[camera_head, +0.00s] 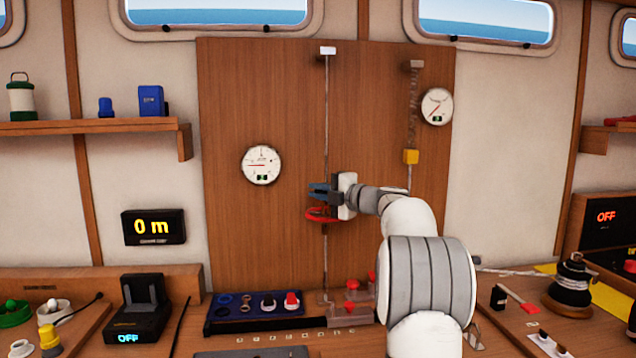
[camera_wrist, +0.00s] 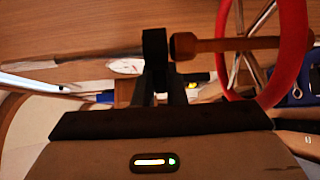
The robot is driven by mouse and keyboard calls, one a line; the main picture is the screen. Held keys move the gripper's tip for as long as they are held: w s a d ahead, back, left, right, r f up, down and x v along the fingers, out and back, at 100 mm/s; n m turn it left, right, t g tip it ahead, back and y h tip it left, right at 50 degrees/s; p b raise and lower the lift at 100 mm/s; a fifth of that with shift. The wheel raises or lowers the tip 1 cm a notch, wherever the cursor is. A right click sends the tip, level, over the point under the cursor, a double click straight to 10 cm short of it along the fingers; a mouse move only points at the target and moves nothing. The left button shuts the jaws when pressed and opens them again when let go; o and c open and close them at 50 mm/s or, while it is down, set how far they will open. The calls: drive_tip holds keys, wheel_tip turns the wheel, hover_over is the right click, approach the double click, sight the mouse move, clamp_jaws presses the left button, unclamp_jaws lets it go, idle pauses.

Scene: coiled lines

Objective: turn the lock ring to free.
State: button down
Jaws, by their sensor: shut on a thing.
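My gripper (camera_head: 320,191) is in front of the wooden panel, reaching left across a vertical rod just above a red handwheel (camera_head: 320,214). In the wrist view, my dark fingers (camera_wrist: 155,45) are together at the end of a brown stem (camera_wrist: 225,44). The red wheel with metal spokes stands to their right (camera_wrist: 292,60). My gripper is shut on a small part on this stem, which appears to be the lock ring; the fingers hide most of it. Its turned position and any markings cannot be read.
The panel between the left gauge and my gripper is clear.

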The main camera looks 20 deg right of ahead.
drive_tip(key=shift+f+y, duration=0.1)
drive_tip(key=shift+y, duration=0.2)
drive_tip(key=c, duration=1.5)
unclamp_jaws()
drive_tip(key=shift+s+d, duration=0.1)
drive_tip(key=v, duration=0.7)
drive_tip(key=shift+s+d, duration=0.15)
drive_tip(key=shift+s, duration=0.15)
